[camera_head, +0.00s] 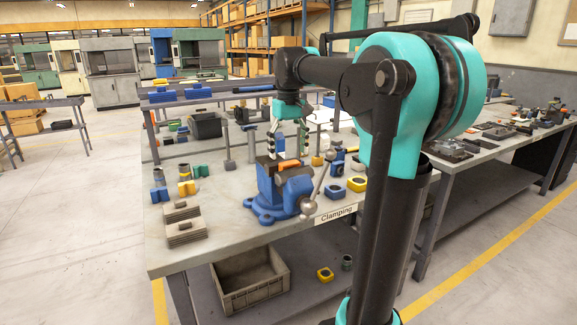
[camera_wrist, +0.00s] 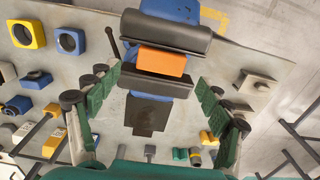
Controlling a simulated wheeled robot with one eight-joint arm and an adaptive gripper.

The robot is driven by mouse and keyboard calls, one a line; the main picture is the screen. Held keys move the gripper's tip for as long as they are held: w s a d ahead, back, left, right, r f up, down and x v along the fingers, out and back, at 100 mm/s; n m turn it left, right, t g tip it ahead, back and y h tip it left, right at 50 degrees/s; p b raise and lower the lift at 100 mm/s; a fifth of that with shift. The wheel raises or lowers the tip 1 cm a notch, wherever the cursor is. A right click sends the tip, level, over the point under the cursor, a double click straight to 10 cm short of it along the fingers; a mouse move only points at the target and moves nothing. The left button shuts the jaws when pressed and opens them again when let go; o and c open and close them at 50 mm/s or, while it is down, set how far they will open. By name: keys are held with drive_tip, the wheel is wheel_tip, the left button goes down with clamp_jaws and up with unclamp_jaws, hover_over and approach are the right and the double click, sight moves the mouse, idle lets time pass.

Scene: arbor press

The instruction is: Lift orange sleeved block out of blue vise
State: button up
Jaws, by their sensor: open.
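The blue vise (camera_head: 268,190) stands on the near part of the workbench, its ball-ended handle to the right. The orange sleeved block (camera_head: 287,164) shows as a small orange patch at the top of its jaws. In the wrist view the orange block (camera_wrist: 162,61) sits between the two dark jaws of the vise (camera_wrist: 166,32), close to both. My gripper (camera_head: 287,148) is above the vise, pointing down. In the wrist view my gripper (camera_wrist: 158,83) is open and empty, its green fingers spread wide to either side of the block, apart from it.
The bench (camera_head: 225,215) holds grey stacked plates (camera_head: 185,225), blue and yellow blocks right of the vise, and small parts at left. The vise handle (camera_head: 318,185) rises close to the gripper's right. An empty crate (camera_head: 250,285) is on the lower shelf.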

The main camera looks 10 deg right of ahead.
sight(288, 163)
drive_tip(key=shift+f, duration=2.75)
drive_tip(key=c, duration=1.6)
drive_tip(key=shift+w+a+r, duration=0.1)
drive_tip(key=shift+w, duration=0.15)
drive_tip(key=shift+r, duration=0.15)
drive_tip(key=shift+r, duration=3.65)
